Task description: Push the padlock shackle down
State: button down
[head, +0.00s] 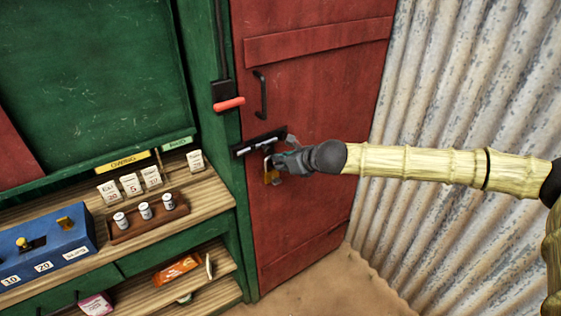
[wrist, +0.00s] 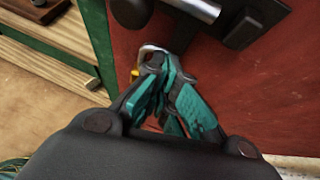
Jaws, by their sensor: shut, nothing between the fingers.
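The brass padlock (head: 271,177) hangs at the dark bolt (head: 262,142) on the red door, partly hidden behind my gripper (head: 277,162). In the wrist view a light metal curve of its shackle (wrist: 147,50) shows beside the tips of my gripper (wrist: 160,66). A small yellow bit of the padlock body (wrist: 134,74) shows at their left. My gripper is shut with nothing between its fingers. Its tips are close to the shackle; I cannot tell whether they touch. How far the shackle sits in the body is hidden.
The red door (head: 315,110) has a black handle (head: 262,94) above the bolt. A red lever (head: 229,104) sticks out on the green frame. The wooden counter (head: 215,197) with cards and a weight rack (head: 150,222) is at left. Corrugated metal (head: 440,90) stands at right.

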jog(key=shift+r, duration=0.15)
jog(key=b+v, duration=0.1)
jog(key=v, duration=1.3)
dwell(0.4)
jog(key=s+a+f+n+g+h, duration=0.15)
jog(key=s+f+n, duration=0.45)
jog(key=s+f, duration=0.75)
jog(key=s+a+f+n+g+h, duration=0.1)
jog(key=s+f+n+g+h, duration=0.15)
jog(key=s+f+n, duration=1.05)
jog(key=s+d+f+g+h, duration=0.1)
jog(key=s+d+f, duration=0.25)
jog(key=f, duration=0.25)
jog(key=s+d+f+g+h, duration=0.1)
jog(key=s+d+f, duration=0.2)
jog(key=d+f, duration=0.3)
jog(key=s+d+f+n+g+h, duration=0.1)
jog(key=s+d+f+n+h, duration=0.1)
jog(key=s+d+n, duration=0.4)
jog(key=s+d, duration=0.3)
jog(key=d, duration=0.2)
jog(key=shift+d+f+n, duration=0.3)
jog(key=shift+f+n, duration=0.1)
